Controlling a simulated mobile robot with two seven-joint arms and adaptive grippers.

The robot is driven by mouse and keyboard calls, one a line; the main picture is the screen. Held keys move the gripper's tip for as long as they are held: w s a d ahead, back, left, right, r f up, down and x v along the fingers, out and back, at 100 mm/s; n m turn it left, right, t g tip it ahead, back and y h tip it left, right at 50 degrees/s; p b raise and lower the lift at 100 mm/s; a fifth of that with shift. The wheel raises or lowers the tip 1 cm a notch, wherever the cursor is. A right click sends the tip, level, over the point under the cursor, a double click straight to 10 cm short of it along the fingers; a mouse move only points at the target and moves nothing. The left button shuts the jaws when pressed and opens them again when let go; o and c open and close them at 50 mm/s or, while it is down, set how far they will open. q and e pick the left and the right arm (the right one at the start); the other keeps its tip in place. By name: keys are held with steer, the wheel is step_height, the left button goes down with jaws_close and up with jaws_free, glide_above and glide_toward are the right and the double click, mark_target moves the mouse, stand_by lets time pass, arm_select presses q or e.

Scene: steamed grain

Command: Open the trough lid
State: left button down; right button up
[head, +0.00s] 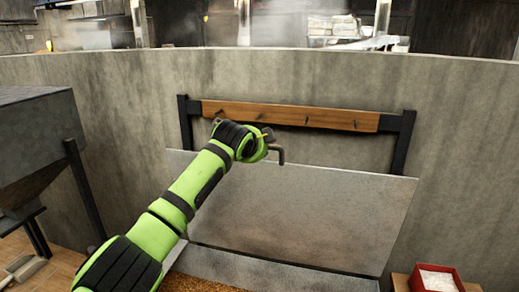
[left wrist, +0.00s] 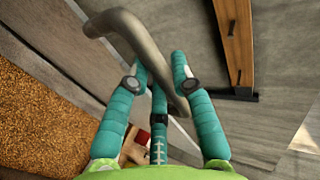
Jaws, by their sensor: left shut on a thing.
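The trough lid (head: 310,215) is a broad grey metal panel in the head view, below the wooden rail. It looks tilted, with its upper edge close under the rail. Its bent metal handle (head: 281,155) sticks out at my left gripper (head: 258,146). In the left wrist view the handle (left wrist: 110,22) runs between the teal fingers of the left gripper (left wrist: 160,72), which are shut on it. Brown grain (left wrist: 45,125) lies in the trough and also shows at the bottom of the head view (head: 200,284). My right gripper is in neither view.
A wooden rail with pegs (head: 345,120) spans two black posts against the curved concrete wall (head: 460,130). A dark grey hopper (head: 40,140) stands at left. A red box with white contents (head: 436,280) sits at lower right.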

arm_select(q)
steer(key=shift+r, duration=0.45)
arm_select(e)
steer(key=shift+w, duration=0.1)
arm_select(q)
steer(key=c, duration=1.1)
jaws_free()
steer(key=shift+o, duration=0.2)
steer(key=shift+a+f, duration=0.1)
steer(key=shift+a, duration=0.05)
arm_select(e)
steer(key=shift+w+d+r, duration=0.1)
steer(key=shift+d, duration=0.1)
arm_select(q)
steer(key=shift+s, duration=0.2)
steer(key=v, duration=1.1)
steer(key=shift+s+a, duration=0.2)
steer(key=shift+s, duration=0.15)
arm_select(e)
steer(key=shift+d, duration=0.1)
